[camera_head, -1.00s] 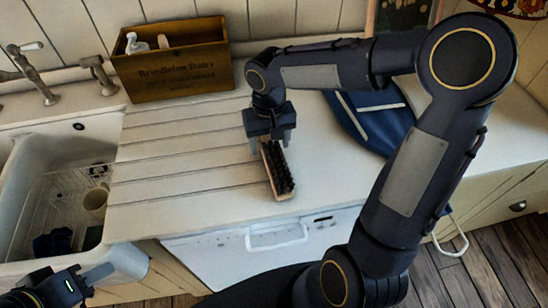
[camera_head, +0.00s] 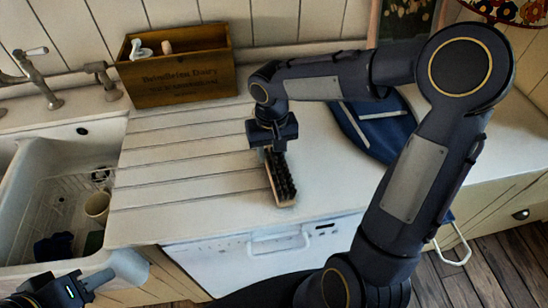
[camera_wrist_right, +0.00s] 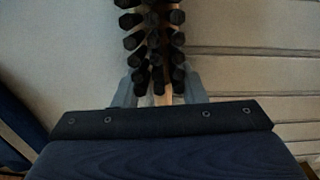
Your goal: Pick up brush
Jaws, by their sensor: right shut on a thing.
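The brush (camera_head: 282,182) has a pale wooden back and rows of dark bristles. It is at the front part of the white worktop, its length running toward the front edge. My right gripper (camera_head: 268,149) is shut on its far end, pointing down from above. In the right wrist view the brush (camera_wrist_right: 152,48) runs up from between the two grey fingers (camera_wrist_right: 158,90), bristles toward the camera. I cannot tell whether the brush touches the worktop. My left gripper (camera_head: 125,268) is low at the left, in front of the sink, away from the brush; its jaw opening is unclear.
A wooden box (camera_head: 185,82) with small items stands at the back. A white sink (camera_head: 35,185) with a rack and a beige cup (camera_head: 97,207) is at the left. A blue folded cloth item (camera_head: 375,128) lies right of the brush. The grooved worktop (camera_head: 185,185) left of it is clear.

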